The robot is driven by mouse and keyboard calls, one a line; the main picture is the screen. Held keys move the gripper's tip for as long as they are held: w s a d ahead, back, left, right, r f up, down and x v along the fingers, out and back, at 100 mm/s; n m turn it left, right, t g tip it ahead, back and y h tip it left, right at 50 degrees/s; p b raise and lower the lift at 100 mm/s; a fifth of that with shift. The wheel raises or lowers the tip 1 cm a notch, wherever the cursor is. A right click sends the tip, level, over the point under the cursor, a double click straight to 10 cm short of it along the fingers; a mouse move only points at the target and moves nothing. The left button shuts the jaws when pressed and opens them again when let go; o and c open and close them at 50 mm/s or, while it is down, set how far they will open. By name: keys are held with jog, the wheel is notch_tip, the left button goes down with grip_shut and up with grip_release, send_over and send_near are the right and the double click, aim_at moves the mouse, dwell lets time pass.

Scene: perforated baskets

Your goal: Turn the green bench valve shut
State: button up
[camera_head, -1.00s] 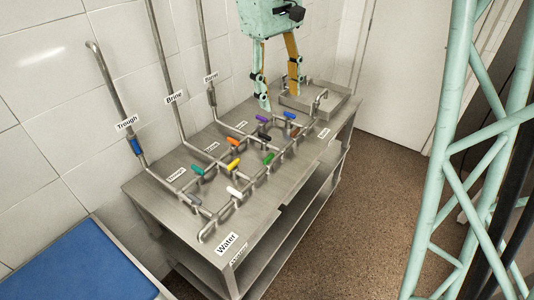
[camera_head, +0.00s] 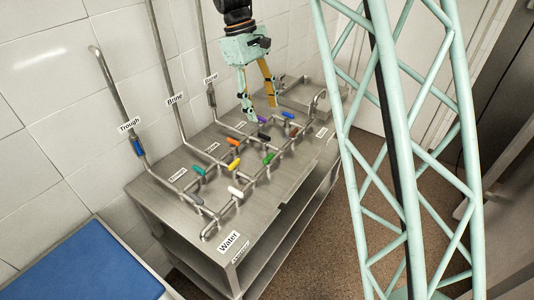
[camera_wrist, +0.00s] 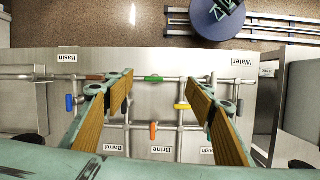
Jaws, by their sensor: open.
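The green valve handle (camera_head: 268,158) sits on the front pipe run of the steel bench (camera_head: 262,205). In the wrist view the green handle (camera_wrist: 153,79) shows in the gap between the two fingers, lying along the pipe. My gripper (camera_head: 262,108) is open and empty. In the head view it hangs above the back part of the bench, near the purple handle (camera_head: 262,119) and apart from the green one. In the wrist view my gripper (camera_wrist: 160,88) has its orange-padded fingers spread wide, hiding parts of the pipework.
Other handles stand close by: black (camera_head: 264,137), yellow (camera_head: 234,163), orange (camera_head: 233,142), blue (camera_head: 288,115), teal (camera_head: 198,170) and white (camera_head: 235,192). Upright pipes rise along the tiled wall at left.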

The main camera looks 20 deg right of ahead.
jog(key=n+g+p, duration=0.1)
send_over(268, 157)
jog(key=w+a, duration=0.4)
jog(key=w, duration=0.1)
notch_tip(268, 157, down, 10)
jog(key=shift+s+d+h, duration=0.15)
jog(key=shift+s+h, duration=0.05)
jog(key=shift+h, duration=0.2)
jog(key=shift+f, duration=0.1)
jog(key=shift+x, duration=6.75)
jog(key=shift+s, duration=0.15)
jog(key=c, duration=0.8)
